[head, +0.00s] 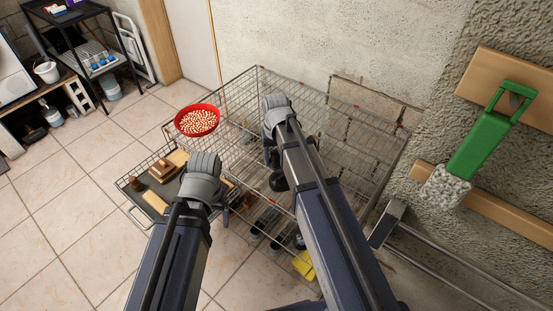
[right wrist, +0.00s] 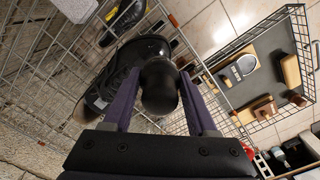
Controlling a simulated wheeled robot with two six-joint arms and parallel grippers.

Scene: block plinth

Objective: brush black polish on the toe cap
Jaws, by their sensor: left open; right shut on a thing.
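A black shoe (right wrist: 112,82) is in the right wrist view, behind and left of my right gripper (right wrist: 160,100); its toe cap is not clearly seen. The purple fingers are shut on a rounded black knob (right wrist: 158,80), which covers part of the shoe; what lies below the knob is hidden. I cannot tell whether it touches the shoe. In the head view a dark shape (head: 278,182) shows under my right gripper. My left gripper (head: 203,178) is over the right part of the tray, its fingertips hidden by the wrist. A grey oval with a dark rim (right wrist: 243,66) lies in the tray.
A wire-edged tray (head: 128,192) at the left holds brown and tan blocks (head: 160,172). Behind it is a red bowl (head: 197,109) of pale pieces. A wire cage (head: 345,140) stands under my right arm. A green-handled brush (head: 480,140) hangs at right.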

